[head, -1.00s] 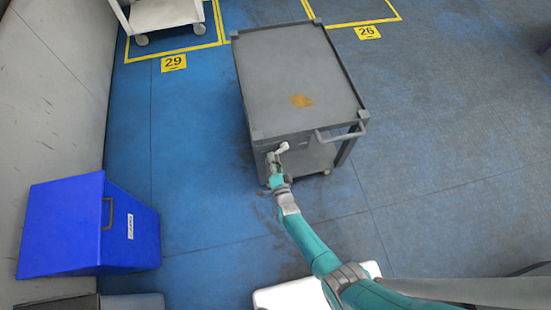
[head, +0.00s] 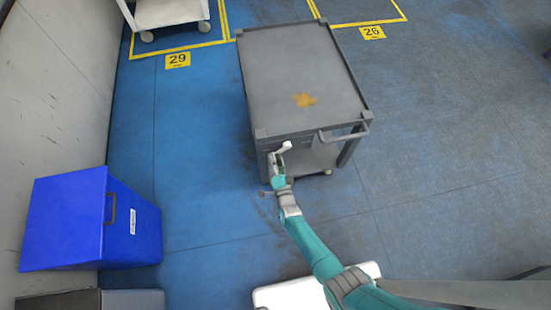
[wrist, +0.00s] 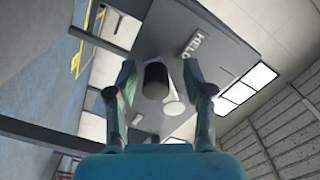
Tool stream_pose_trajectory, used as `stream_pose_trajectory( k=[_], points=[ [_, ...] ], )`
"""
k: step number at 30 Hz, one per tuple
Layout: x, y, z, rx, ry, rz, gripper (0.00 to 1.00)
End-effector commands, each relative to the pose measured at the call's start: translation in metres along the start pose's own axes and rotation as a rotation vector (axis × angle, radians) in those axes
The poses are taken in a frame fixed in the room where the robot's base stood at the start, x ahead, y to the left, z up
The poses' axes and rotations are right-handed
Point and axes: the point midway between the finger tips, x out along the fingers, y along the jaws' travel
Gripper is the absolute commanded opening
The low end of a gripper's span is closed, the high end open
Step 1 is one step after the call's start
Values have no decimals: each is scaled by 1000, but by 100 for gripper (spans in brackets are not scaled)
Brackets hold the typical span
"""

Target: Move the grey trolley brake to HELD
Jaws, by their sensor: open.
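The grey trolley (head: 300,80) stands on the blue floor in the head view, with an orange-brown patch on its top. Its brake lever (head: 283,149) is a light handle on the near end panel. My gripper (head: 276,168) is right at this lever. In the wrist view my gripper (wrist: 157,85) is open, its two fingers on either side of the lever's dark round end (wrist: 155,80); I cannot tell whether they touch it. A pale cylindrical part (wrist: 172,98) lies behind that end. The HELD label (wrist: 197,42) is on the panel above and to the right.
A push handle (head: 344,133) sticks out at the trolley's near right. A blue bin (head: 70,220) stands at the left by the wall. A white cart (head: 170,12) is at the back left, near floor sign 29 (head: 178,60). Floor to the right is clear.

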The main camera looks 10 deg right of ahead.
Motion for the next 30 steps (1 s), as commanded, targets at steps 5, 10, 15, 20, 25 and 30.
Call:
stream_pose_trajectory(
  k=[5, 10, 15, 20, 25, 30],
  points=[
    [-28, 0, 1, 1, -3, 0, 52],
    [-60, 0, 2, 0, -5, -1, 52],
    [-88, 0, 2, 1, -6, -1, 52],
    [-106, -1, 2, 1, -5, -2, 52],
    [-112, -1, 2, 0, -3, -2, 52],
    [-112, -1, 2, 0, -3, -2, 52]
  ],
)
